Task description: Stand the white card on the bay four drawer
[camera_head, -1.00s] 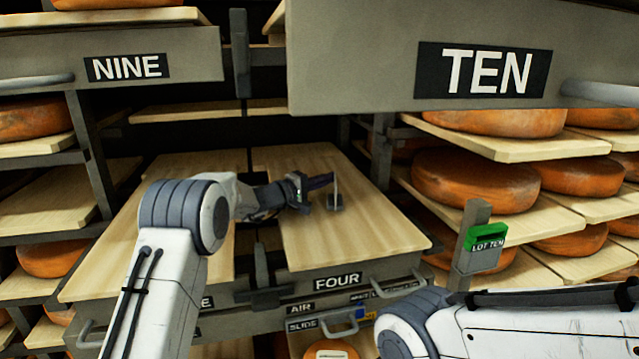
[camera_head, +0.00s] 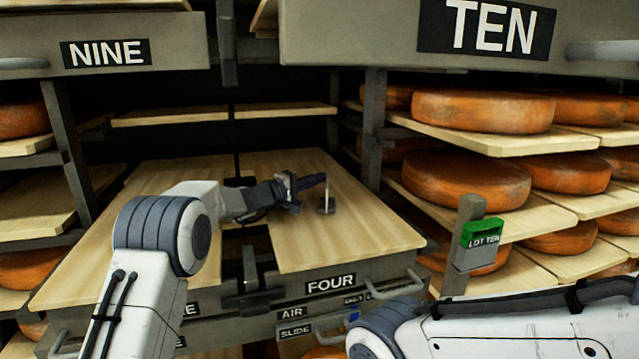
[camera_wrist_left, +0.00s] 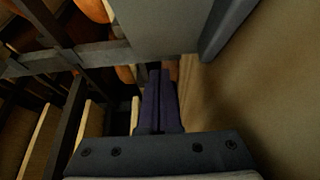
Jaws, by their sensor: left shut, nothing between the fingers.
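A small thin pale upright piece on a dark foot (camera_head: 327,200), apparently the white card seen nearly edge-on, stands on the wooden board of the bay four drawer (camera_head: 345,240). The drawer's front carries the FOUR label (camera_head: 331,283). My left gripper (camera_head: 322,180) is shut and empty. Its dark fingers point right, with their tips close to the upright piece; I cannot tell whether they touch it. In the left wrist view the fingers (camera_wrist_left: 160,74) lie together, and I cannot make out the card. My right gripper is out of view.
The TEN drawer (camera_head: 390,30) overhangs at the top. A green LOT TEN tag (camera_head: 482,233) sits on a post at the right. Orange cheese wheels (camera_head: 466,178) fill the right shelves. A second board (camera_head: 95,240) lies at the left. The board behind the upright piece is clear.

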